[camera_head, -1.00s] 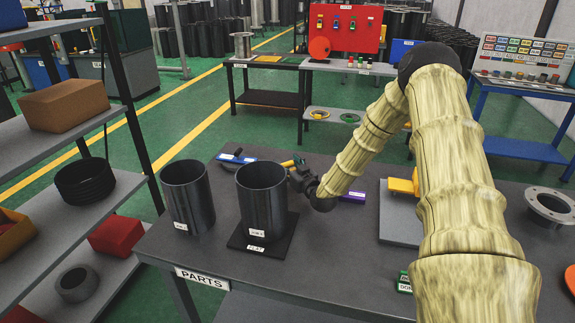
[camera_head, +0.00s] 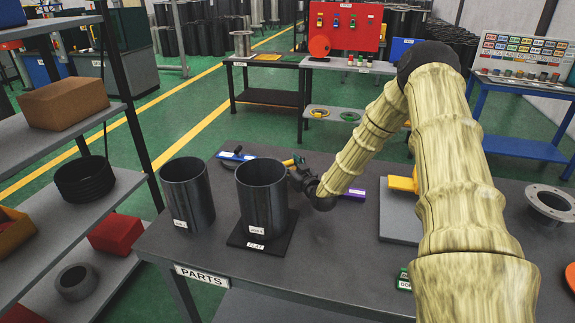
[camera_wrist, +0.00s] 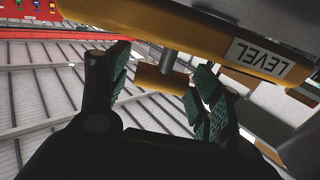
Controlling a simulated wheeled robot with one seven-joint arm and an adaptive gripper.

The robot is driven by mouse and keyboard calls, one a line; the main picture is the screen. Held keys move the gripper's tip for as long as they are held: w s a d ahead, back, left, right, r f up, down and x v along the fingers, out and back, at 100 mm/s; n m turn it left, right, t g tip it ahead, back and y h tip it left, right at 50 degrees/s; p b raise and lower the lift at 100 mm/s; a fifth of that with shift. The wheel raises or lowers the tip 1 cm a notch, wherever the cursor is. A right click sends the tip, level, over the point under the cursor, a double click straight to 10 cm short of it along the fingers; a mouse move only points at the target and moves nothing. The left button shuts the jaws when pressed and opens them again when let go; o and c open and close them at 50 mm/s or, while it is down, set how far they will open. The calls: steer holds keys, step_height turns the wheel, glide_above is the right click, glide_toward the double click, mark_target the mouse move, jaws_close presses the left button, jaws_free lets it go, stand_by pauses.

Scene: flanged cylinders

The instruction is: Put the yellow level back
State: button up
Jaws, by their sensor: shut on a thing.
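The yellow level (camera_wrist: 205,35) crosses the top of the wrist view, with a white "LEVEL" label that reads upside down. My gripper (camera_wrist: 162,82) has its green-padded fingers on either side of a yellow-brown part joined to the level by a short grey stem. My gripper is shut on this part. In the head view my gripper (camera_head: 299,178) is just right of the front dark cylinder (camera_head: 262,202), partly hidden by it. A small yellow end of the level (camera_head: 291,162) shows above the gripper. The rest of the level is hidden there.
The front cylinder stands on a dark square plate (camera_head: 254,243); a second dark cylinder (camera_head: 187,196) stands to its left. A blue tool (camera_head: 234,156) lies behind them. A purple item (camera_head: 354,193), a grey plate (camera_head: 398,220) and a flanged ring (camera_head: 551,204) are to the right.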

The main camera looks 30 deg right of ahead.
steer(key=shift+f, duration=0.2)
steer(key=shift+r, duration=0.15)
steer(key=shift+r+p, duration=1)
steer(key=shift+r, duration=0.85)
steer(key=shift+r, duration=0.1)
